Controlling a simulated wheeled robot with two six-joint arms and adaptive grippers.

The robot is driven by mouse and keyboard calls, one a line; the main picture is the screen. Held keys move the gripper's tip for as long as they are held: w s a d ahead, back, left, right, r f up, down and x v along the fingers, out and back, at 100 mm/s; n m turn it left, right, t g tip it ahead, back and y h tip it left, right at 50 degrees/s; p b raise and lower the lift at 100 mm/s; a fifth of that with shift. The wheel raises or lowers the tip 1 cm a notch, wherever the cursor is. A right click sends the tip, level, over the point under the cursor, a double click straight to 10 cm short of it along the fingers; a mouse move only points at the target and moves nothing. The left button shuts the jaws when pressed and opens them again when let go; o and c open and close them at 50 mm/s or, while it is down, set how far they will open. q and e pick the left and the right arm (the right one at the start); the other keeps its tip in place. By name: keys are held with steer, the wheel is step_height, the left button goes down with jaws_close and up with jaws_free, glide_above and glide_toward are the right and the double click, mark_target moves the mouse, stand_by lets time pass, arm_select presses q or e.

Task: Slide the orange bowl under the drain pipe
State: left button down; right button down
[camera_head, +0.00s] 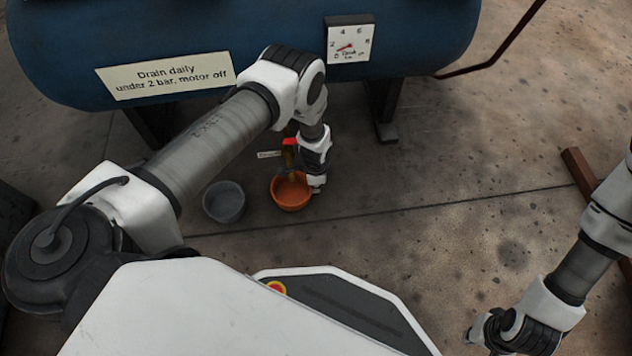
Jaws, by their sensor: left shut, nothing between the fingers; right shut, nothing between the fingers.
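The orange bowl (292,199) stands on the concrete floor beneath the blue tank. The brass drain pipe (291,166) with a red handle (289,142) comes down over the bowl; in this view its lower end overlaps the bowl's opening. My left gripper (317,189) is low at the bowl's right rim, shut and empty. It looks close against the bowl's side, but I cannot tell whether it touches. My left wrist hides part of the area behind the bowl. My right gripper (475,335) is shut and empty, low at the bottom right, far from the bowl.
A grey bowl (224,203) stands just left of the orange one. The blue tank (240,45) bears a drain sign (165,76) and a pressure gauge (349,44). A tank leg (385,110) stands behind right. The floor right of the bowl is clear.

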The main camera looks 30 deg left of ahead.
arm_select(q)
step_height(320, 180, up, 12)
stand_by(0.5)
